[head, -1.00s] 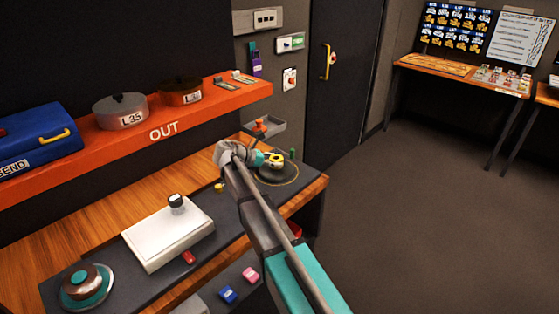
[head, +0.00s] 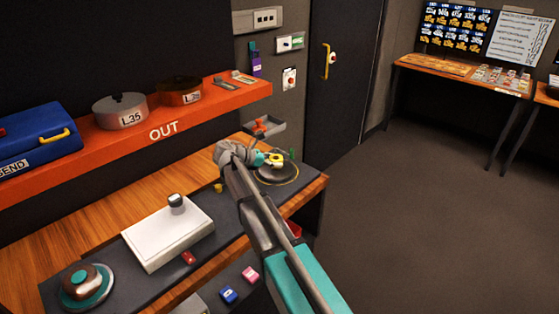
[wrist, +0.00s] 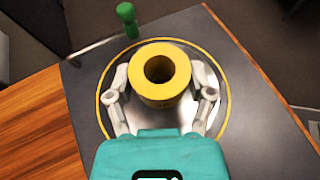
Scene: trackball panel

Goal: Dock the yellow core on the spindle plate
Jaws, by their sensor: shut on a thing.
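The yellow core (wrist: 160,58), a ring with a dark centre hole, is between the fingers of my gripper (wrist: 160,95) in the wrist view. My gripper is shut on it. In the head view the core (head: 275,159) shows at the end of my arm, over the round spindle plate (head: 285,178). The plate is a shiny grey disc inside a yellow circle, and it also shows in the wrist view (wrist: 165,123). The core covers the plate's middle, so the spindle is hidden. I cannot tell whether the core touches the plate.
A green-knobbed lever (wrist: 126,18) stands beside the plate. A grey wall tray (head: 263,130) is behind it. A white box (head: 168,235) and a round teal-and-brown device (head: 86,284) sit along the bench to the left. The orange OUT shelf (head: 215,106) hangs above.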

